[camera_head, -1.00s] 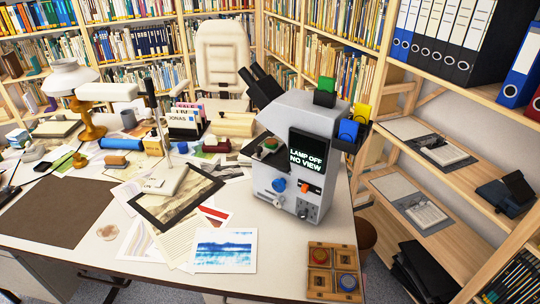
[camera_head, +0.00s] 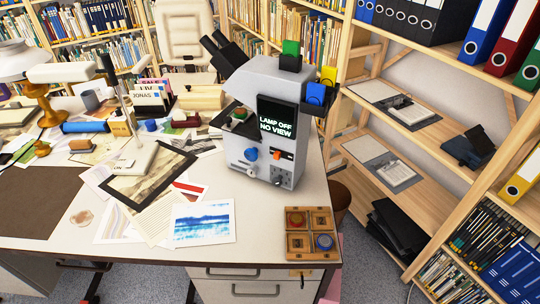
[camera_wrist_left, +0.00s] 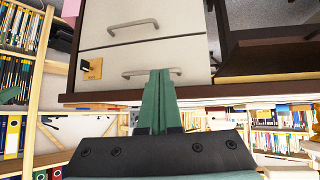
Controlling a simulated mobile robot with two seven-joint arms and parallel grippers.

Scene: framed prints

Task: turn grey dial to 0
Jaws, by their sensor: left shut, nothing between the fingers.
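A grey microscope-like device (camera_head: 262,85) stands on the right part of the desk in the head view. Its dark screen (camera_head: 277,117) reads "LAMP OFF NO VIEW". Its front carries a blue knob (camera_head: 251,154), an orange switch (camera_head: 275,153) and a small grey knob (camera_head: 251,172) low down. I cannot read any dial marking or tell for sure which part is the grey dial. My left gripper (camera_wrist_left: 158,75) shows only in the left wrist view, its green fingers together and empty, in front of the desk drawers. My right gripper is not in view.
A wooden tray (camera_head: 290,222) with red and blue round pieces lies at the desk's front right corner. A seascape print (camera_head: 204,222) and papers lie left of it. Drawers (camera_head: 252,284) are below the desk edge. Shelves (camera_head: 400,190) stand close on the right.

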